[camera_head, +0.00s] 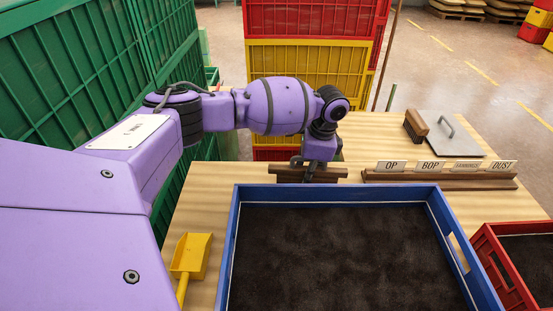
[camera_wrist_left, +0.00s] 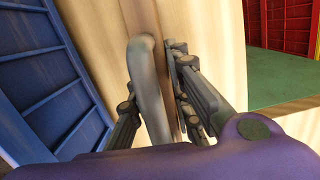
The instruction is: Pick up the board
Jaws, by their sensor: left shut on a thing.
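The board is a narrow dark-brown wooden strip (camera_head: 334,174) lying on the table just behind the blue tray. My left gripper (camera_head: 310,168) is over its middle, reaching down from above, and hides part of it. In the left wrist view, a grey curved handle (camera_wrist_left: 146,82) stands out from the brown strip (camera_wrist_left: 170,18). There the gripper (camera_wrist_left: 152,95) has its fingers on either side of the handle, shut on it. I cannot tell whether the strip is touching the table. My right gripper is not in view.
A label rack (camera_head: 438,180), a brush (camera_head: 416,125) and a grey plate with handle (camera_head: 440,143) lie behind right.

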